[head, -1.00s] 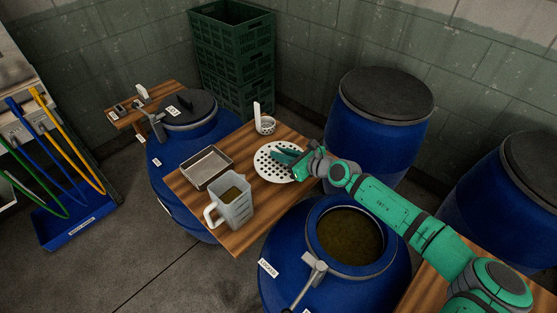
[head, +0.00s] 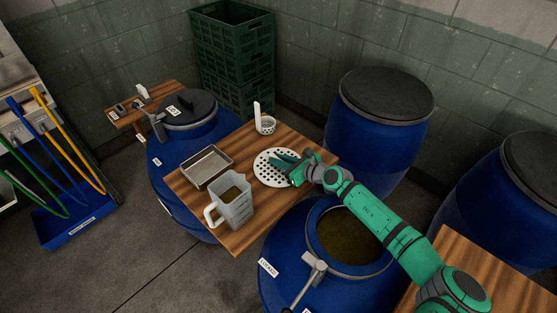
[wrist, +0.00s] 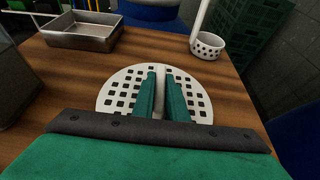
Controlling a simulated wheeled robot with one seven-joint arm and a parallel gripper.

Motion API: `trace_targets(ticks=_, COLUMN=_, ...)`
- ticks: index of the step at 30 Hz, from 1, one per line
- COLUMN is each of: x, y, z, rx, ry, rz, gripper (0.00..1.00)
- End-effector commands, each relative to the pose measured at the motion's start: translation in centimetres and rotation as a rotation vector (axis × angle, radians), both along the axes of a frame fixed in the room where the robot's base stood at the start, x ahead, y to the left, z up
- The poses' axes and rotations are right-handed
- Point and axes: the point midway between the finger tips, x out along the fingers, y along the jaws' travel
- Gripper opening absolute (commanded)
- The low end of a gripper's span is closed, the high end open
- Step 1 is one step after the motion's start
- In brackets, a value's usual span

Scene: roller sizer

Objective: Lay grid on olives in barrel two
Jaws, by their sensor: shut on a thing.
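The grid (head: 263,172) is a white round plate with square holes, lying flat at the wooden board's right side. It also shows in the wrist view (wrist: 108,98). My gripper (head: 284,160) is shut on the grid's upright white handle, which shows between the green fingers in the wrist view (wrist: 161,103). I cannot tell any gap between grid and board. The open blue barrel (head: 286,247) stands in front of the board, with dark olive-brown contents (head: 348,236) inside its round mouth.
The wooden board (head: 240,241) also bears a metal tray (head: 207,166), a measuring jug (head: 232,204) and a white perforated cup (head: 265,125). A lidded blue barrel (head: 180,152) stands left, closed barrels (head: 378,125) stand behind, and green crates (head: 232,60) stand at the back.

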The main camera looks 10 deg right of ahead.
Motion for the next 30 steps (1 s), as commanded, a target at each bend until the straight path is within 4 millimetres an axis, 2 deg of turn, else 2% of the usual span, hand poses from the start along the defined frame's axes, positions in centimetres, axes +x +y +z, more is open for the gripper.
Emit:
trace_targets(ticks=2, x=0.0, y=0.0, z=-0.2, rx=0.000, ry=0.000, rz=-0.001, gripper=0.00)
trace_targets(ticks=3, x=0.0, y=0.0, z=-0.3, rx=0.001, ry=0.001, rz=0.000, gripper=0.17)
trace_targets(ticks=5, x=0.0, y=0.0, z=-0.3, rx=0.001, ry=0.001, rz=0.000, gripper=0.31)
trace_targets(ticks=18, x=0.0, y=0.2, z=-0.2, rx=0.002, ry=0.000, rz=0.002, gripper=0.31)
trace_targets(ticks=30, x=-5.5, y=-3.4, z=2.8, rx=0.001, ry=-0.001, rz=0.005, gripper=0.31)
